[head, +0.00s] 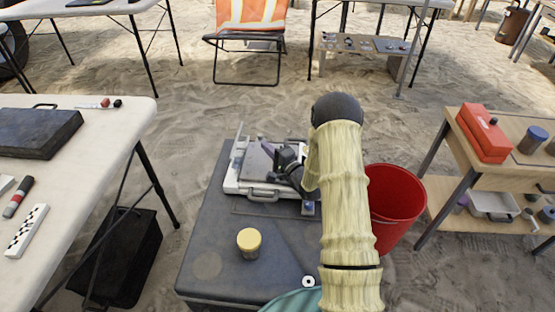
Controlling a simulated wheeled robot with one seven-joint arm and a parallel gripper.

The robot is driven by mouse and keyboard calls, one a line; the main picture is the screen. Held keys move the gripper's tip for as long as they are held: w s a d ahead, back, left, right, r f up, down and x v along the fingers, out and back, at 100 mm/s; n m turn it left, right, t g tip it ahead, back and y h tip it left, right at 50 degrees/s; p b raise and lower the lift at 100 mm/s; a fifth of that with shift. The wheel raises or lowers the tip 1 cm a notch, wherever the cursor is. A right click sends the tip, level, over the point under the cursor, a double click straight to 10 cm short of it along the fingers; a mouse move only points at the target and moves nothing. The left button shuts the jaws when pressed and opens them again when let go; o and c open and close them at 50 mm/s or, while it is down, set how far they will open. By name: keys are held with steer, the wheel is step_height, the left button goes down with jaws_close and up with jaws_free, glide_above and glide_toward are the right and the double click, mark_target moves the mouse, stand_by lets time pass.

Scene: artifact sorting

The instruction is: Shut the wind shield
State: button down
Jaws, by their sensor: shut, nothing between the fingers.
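A white-based device (232,187) with a handle at its front and a grey panel (258,162) on it sits at the back of a dark case top. The panel looks like the wind shield, but I cannot tell for sure which part that is or how far it is open. My gripper (270,151) is over the right part of the device, pointing left, shut and empty. My arm and gripper hide the device's right side. I cannot tell whether the fingers touch the panel.
A yellow-lidded jar (249,241) stands on the dark case (208,235) in front of the device. A red bucket (398,205) stands right of my arm. A white table (128,122) is at left, a wooden bench (460,165) with a red box (484,133) at right.

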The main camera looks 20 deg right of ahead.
steer(key=shift+w+a+r+b, duration=0.1)
steer(key=shift+w+a+b, duration=0.15)
steer(key=shift+a, duration=0.65)
steer(key=shift+w+a+r+b, duration=0.1)
steer(key=shift+w+a, duration=0.25)
steer(key=shift+a, duration=0.5)
steer(key=shift+r, duration=0.1)
